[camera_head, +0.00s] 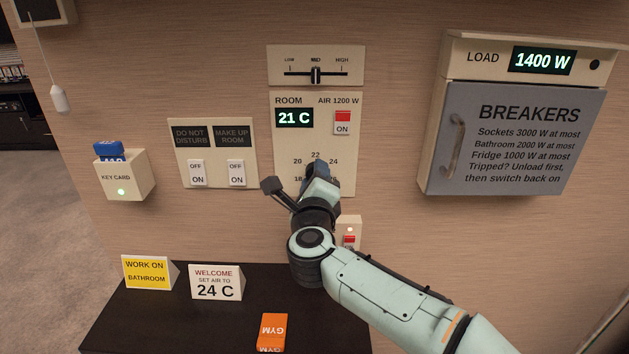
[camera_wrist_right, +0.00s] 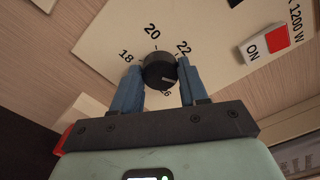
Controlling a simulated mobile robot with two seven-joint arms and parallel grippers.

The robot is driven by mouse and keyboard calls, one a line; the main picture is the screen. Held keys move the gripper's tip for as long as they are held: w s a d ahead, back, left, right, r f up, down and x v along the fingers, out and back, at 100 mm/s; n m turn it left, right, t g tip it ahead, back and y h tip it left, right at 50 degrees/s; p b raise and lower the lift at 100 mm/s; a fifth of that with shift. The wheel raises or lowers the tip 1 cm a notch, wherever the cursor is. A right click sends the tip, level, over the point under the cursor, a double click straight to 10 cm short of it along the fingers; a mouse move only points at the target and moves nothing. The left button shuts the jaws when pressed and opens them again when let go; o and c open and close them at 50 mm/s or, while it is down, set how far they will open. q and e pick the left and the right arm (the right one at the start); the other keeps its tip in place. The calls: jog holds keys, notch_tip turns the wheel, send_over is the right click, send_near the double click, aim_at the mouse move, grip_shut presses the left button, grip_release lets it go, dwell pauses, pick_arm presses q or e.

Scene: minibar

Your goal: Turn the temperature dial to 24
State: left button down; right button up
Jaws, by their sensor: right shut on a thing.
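The temperature dial (camera_wrist_right: 159,70) is a round black knob on the cream wall panel (camera_head: 348,175). In the right wrist view it sits between the two blue fingers of my right gripper (camera_wrist_right: 158,88), which is shut on it. A pale mark on the knob points to the right, towards the right finger. The numbers 18, 20 and 22 show around it; 24 is hidden there, and 26 is partly covered. In the head view my right gripper (camera_head: 318,172) hides the dial, while 20, 22 and 24 show above it. The room display (camera_head: 294,118) reads 21 C. My left gripper is out of view.
Above the dial are a red air switch (camera_head: 342,122) and a slider (camera_head: 316,74). Do-not-disturb switches (camera_head: 213,155) and a key card holder (camera_head: 124,176) are left; the breaker box (camera_head: 510,140) is right. Signs and an orange gym item (camera_head: 272,331) sit on the dark counter (camera_head: 215,325).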

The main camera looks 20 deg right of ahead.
jog(key=o, duration=1.1)
jog(key=shift+c, duration=0.2)
jog(key=v, duration=1.3)
jog(key=shift+s, duration=0.2)
